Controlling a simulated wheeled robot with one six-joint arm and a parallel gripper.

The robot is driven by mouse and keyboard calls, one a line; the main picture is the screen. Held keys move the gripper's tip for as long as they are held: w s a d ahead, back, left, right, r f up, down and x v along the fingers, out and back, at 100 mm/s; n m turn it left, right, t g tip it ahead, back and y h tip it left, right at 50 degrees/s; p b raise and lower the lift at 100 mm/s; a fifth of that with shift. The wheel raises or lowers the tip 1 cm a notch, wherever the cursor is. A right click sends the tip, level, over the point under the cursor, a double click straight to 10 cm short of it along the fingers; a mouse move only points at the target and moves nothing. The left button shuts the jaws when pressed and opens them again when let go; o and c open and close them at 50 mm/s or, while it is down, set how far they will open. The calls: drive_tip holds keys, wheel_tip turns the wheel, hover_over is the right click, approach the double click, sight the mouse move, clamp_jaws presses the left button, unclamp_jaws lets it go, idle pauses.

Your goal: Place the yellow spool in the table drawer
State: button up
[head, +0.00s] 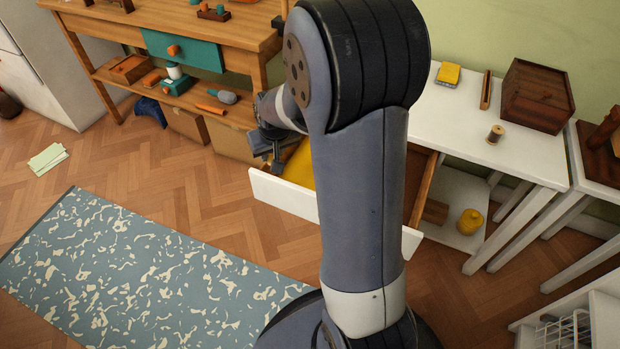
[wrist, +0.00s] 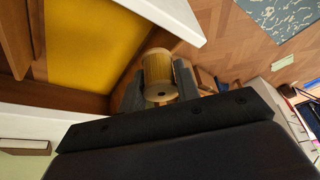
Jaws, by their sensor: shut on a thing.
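The table drawer (head: 283,194) is pulled out under the white table, with a white front, wooden sides and a yellow surface inside. In the head view my gripper (head: 275,150) is by the drawer's left side, and I cannot make out the spool there. In the wrist view the spool overlaps the side of the drawer (wrist: 176,14) near its front corner. My arm hides the drawer's middle.
On the white table (head: 450,120) stand a yellow block (head: 448,75), a brown spool (head: 495,134) and a wooden box (head: 537,95). A yellow pot (head: 469,221) sits on the shelf below. A wooden workbench (head: 215,32) stands at the left. Floor before the drawer is open.

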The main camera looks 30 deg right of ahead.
drive_tip(key=m+b, duration=0.1)
drive_tip(key=b, duration=0.5)
hover_over(302, 168)
drive_tip(key=s, duration=0.1)
wheel_tip(302, 168, down, 3)
drive_tip(key=f+b, duration=0.3)
drive_tip(key=f, duration=0.7)
drive_tip(key=shift+s+b, duration=0.2)
drive_tip(key=shift+b, duration=0.2)
drive_tip(key=shift+f, duration=0.1)
drive_tip(key=o, duration=1)
drive_tip(key=shift+r, duration=0.25)
drive_tip(key=p+v, duration=0.2)
drive_tip(key=v, duration=0.4)
drive_tip(key=p+v, duration=0.2)
drive_tip(key=v, duration=0.3)
drive_tip(key=shift+s+a+r, duration=0.25)
drive_tip(key=shift+r, duration=0.05)
